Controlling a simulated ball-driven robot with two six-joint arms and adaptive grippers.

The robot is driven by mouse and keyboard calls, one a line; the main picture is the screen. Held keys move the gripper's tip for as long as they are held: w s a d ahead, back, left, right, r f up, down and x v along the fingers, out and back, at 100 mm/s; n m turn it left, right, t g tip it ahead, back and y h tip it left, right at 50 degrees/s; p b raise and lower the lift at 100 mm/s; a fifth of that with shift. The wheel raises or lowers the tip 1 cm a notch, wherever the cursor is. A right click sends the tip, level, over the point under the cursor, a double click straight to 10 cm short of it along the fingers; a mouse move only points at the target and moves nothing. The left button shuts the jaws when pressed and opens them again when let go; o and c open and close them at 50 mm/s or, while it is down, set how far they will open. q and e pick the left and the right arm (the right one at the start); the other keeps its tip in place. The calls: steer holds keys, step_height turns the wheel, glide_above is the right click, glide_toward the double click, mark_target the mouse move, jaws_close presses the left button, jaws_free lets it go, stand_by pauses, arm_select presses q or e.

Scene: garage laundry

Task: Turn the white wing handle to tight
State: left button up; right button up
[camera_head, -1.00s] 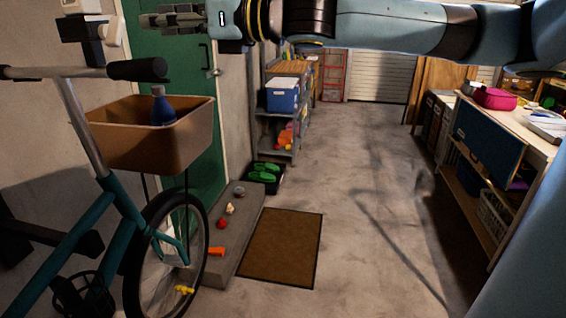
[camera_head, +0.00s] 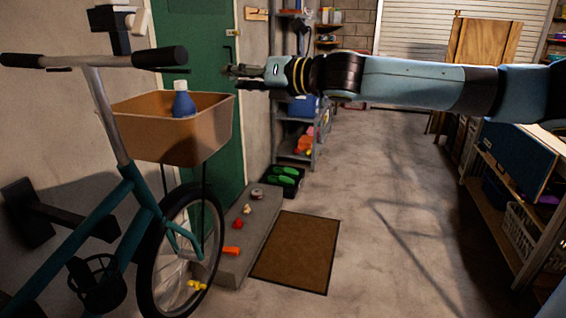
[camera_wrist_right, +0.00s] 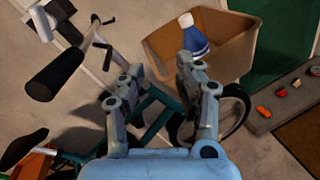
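A white piece (camera_head: 138,21) sits on a black wall bracket (camera_head: 116,36) at the upper left, above the bicycle's handlebar. It may be the wing handle, but I cannot make out wings or how far it is turned. A white block also shows beside a black part in the top left of the right wrist view (camera_wrist_right: 39,23). My right gripper (camera_head: 231,77) is in front of the green door, to the right of the bracket and apart from it. Its two fingers stand apart and empty in the right wrist view (camera_wrist_right: 158,66). My left gripper is not in view.
A teal bicycle (camera_head: 128,195) with black grips and a brown basket (camera_head: 165,145) stands at the left. A blue bottle (camera_head: 183,103) is in the basket. Small items lie on a step (camera_head: 232,268) beside a brown mat (camera_head: 297,252).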

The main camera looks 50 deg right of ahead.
steer(key=s+d+f+m+g+h+b, duration=0.1)
steer(key=d+f+m, duration=0.4)
steer(key=f, duration=0.5)
steer(key=s+d+f+m+g+h+b, duration=0.1)
steer(key=d+f+m, duration=0.4)
steer(key=f, duration=0.6)
steer(key=shift+s+f+g+h+b, duration=0.35)
steer(key=shift+h+b, duration=0.25)
steer(key=shift+h, duration=0.6)
steer(key=shift+r, duration=0.1)
